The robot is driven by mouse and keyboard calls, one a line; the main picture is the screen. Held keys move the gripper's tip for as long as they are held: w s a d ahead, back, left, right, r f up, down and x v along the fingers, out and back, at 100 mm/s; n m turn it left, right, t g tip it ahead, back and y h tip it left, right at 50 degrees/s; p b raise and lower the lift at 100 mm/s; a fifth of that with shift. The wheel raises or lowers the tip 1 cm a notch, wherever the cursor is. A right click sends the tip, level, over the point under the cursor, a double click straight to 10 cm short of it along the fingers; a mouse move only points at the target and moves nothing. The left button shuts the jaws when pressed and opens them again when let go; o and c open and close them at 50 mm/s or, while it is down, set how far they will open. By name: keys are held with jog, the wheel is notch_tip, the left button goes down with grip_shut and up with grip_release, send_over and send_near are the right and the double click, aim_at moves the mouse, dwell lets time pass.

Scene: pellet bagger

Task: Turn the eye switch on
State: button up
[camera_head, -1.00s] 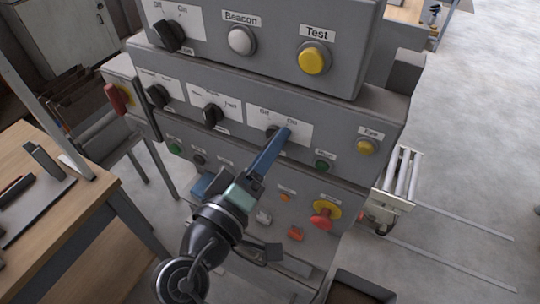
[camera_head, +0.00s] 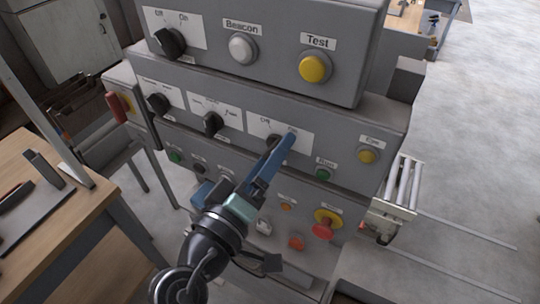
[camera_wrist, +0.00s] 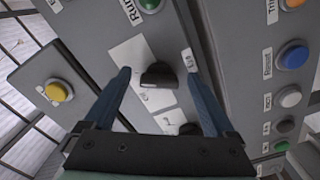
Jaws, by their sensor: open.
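The black rotary switch with Off and On marks sits on a white plate in the middle row of the grey panel. Its knob (camera_head: 272,141) is partly hidden behind my gripper in the head view. The yellow Eye lamp or button (camera_head: 367,156) is to its right. My gripper (camera_head: 288,140) is open and points at this switch. In the wrist view the knob (camera_wrist: 158,76) shows between the two blue fingers, with a gap on each side. I cannot tell clearly which mark the knob points to.
Other rotary switches (camera_head: 212,123) stand to the left in the same row. A green button (camera_head: 323,173) and a red emergency stop (camera_head: 323,229) are below. Above are the Beacon button (camera_head: 242,48) and yellow Test button (camera_head: 314,68). A wooden table (camera_head: 80,205) stands at left.

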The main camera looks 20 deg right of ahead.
jog(key=b+v, duration=0.3)
jog(key=v, duration=1)
jog(key=w+a+r+m+t+y+p, duration=0.1)
jog(key=w+r+t+y, duration=0.35)
jog(key=r, duration=0.35)
jog(key=w+a+r+t+y, duration=0.2)
jog(key=w+r+t+y, duration=0.15)
jog(key=w+r, duration=0.4)
jog(key=s+r+t+y, duration=0.3)
jog(key=s+r+t, duration=0.1)
jog(key=r, duration=0.7)
jog(key=s+a+r+t+y, duration=0.1)
jog(key=s+r+t+y, duration=0.2)
jog(key=r, duration=0.8)
jog(key=shift+s+a+t+p, duration=0.2)
jog(key=shift+s+t+p, duration=0.4)
jog(key=shift+s, duration=0.55)
